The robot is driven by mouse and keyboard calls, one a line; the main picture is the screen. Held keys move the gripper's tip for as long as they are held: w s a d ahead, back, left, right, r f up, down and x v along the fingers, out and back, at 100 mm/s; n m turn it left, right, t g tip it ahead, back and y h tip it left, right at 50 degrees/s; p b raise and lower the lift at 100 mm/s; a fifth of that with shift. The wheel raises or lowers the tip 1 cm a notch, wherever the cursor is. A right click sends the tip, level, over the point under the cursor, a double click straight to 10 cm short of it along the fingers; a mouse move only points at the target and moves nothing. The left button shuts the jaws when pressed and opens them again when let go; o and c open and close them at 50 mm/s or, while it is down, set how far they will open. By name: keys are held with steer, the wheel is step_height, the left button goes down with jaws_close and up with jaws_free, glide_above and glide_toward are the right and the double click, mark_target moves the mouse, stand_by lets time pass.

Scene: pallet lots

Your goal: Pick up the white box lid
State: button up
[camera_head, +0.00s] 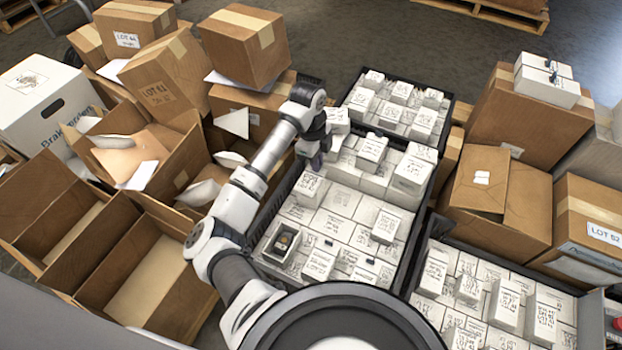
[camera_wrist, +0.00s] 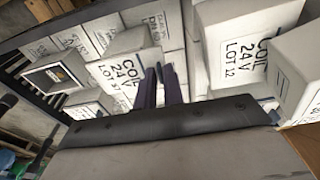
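My gripper (camera_head: 318,160) is over the middle black crate (camera_head: 277,222) of small white boxes. In the wrist view its two dark fingers (camera_wrist: 161,88) point down among the boxes with a narrow gap between them; whether they pinch anything is unclear. A white box labelled COIL 24 V LOT 12 (camera_wrist: 245,45) stands to their right. One small open box (camera_head: 285,243) with dark contents lies nearer my base; it also shows in the wrist view (camera_wrist: 55,76). No separate lid can be made out for certain. A large white carton (camera_head: 40,95) with a closed top stands at far left.
Open brown cartons (camera_head: 160,275) with loose white sheets fill the left. Further crates of white boxes stand behind (camera_head: 445,118) and at front right. Stacked brown cartons (camera_head: 530,115) stand at right, two white boxes (camera_head: 546,80) on top.

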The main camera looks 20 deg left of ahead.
jaws_close()
step_height(320, 180, up, 20)
steer(key=p, duration=0.4)
steer(key=shift+s, duration=0.15)
